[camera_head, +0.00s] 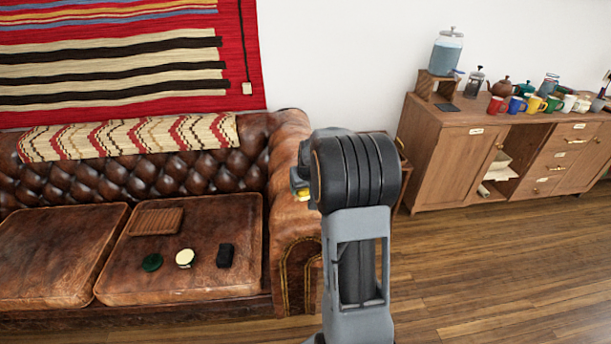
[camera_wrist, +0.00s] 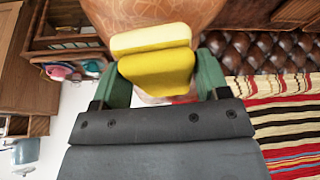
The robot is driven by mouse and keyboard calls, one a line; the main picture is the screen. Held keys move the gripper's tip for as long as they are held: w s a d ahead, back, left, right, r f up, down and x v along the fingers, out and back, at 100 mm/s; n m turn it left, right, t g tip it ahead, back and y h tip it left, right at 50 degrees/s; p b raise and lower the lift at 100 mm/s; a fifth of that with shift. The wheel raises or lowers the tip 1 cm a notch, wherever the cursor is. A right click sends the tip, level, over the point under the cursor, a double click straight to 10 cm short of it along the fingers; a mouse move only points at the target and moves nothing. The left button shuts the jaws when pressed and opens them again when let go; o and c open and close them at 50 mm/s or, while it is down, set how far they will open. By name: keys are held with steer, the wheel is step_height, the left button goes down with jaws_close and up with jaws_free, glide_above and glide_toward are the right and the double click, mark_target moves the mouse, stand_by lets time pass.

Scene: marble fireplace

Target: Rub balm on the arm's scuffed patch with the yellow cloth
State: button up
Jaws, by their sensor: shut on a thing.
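My gripper (camera_wrist: 155,78) is shut on the yellow cloth (camera_wrist: 155,68), which shows as a folded pad between its green fingers in the wrist view. The brown leather sofa arm (camera_wrist: 165,14) lies beyond the cloth; I cannot tell whether they touch. In the head view my own arm hides most of the gripper and part of the sofa arm (camera_head: 292,225). Only a sliver of yellow shows there. An open tin with pale content (camera_head: 185,258), apparently the balm, sits on the seat cushion beside a dark green lid (camera_head: 152,262). I cannot make out the scuffed patch.
A black block-like object (camera_head: 226,255) and a slatted wooden piece (camera_head: 156,221) lie on the same cushion. A patterned blanket (camera_head: 130,140) drapes the backrest. A wooden sideboard (camera_head: 450,160) with several mugs stands at right. The floor (camera_head: 480,260) in front is clear.

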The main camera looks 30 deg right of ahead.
steer(key=shift+r+p, duration=0.65)
steer(key=shift+r, duration=0.75)
